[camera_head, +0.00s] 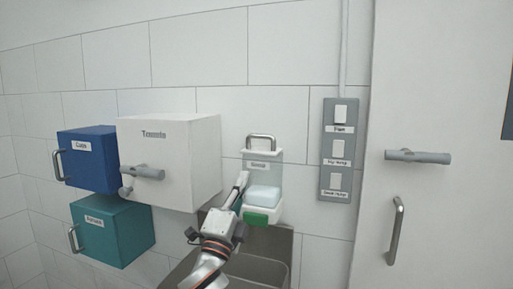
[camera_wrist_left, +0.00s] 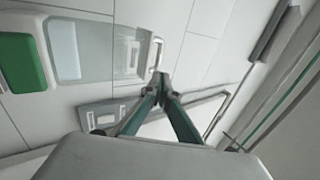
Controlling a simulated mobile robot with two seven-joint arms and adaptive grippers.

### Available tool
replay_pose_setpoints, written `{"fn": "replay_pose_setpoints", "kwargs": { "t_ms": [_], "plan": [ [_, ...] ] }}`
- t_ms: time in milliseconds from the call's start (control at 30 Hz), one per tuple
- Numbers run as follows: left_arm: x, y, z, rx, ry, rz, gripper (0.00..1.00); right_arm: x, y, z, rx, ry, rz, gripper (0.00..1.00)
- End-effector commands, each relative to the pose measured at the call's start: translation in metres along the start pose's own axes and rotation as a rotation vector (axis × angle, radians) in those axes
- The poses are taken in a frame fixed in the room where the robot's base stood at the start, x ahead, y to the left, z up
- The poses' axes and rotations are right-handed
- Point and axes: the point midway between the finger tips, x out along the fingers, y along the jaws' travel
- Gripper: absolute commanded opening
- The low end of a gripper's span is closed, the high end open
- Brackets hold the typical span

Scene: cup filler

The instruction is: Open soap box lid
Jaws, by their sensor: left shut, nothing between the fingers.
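The soap box (camera_head: 265,175) hangs on the wall, with a clear front, a pale blue filling inside and a green part (camera_head: 257,217) at its bottom. Its lid carries a label and a metal handle (camera_head: 261,138) on top, and looks down. My left gripper (camera_head: 242,180) is in front of the box's left side, below the handle. In the left wrist view the fingers (camera_wrist_left: 164,80) are together and empty, with the tips close to one end of the handle (camera_wrist_left: 155,56); I cannot tell if they touch. The right gripper is not in view.
A white towel box (camera_head: 170,165) with a grey knob is left of the soap box, beside blue (camera_head: 88,160) and teal (camera_head: 112,230) boxes. A switch panel (camera_head: 340,150) and a door (camera_head: 430,100) are at right. A sink (camera_head: 255,265) is below.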

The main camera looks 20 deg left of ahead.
Motion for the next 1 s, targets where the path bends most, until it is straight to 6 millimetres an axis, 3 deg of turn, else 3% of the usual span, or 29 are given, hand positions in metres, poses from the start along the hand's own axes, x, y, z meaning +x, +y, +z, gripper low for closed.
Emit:
{"fn": "replay_pose_setpoints", "kwargs": {
  "t_ms": [600,800,1000],
  "plan": [
    [0.111,-0.002,0.0,-0.003,-0.001,0.001,0.0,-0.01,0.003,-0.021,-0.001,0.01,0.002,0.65],
    [0.127,0.0,0.001,-0.003,-0.002,0.003,0.0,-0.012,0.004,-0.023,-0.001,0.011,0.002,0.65],
    [0.13,0.0,0.001,-0.003,-0.002,0.002,0.0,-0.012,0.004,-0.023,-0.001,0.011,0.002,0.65]
  ]
}}
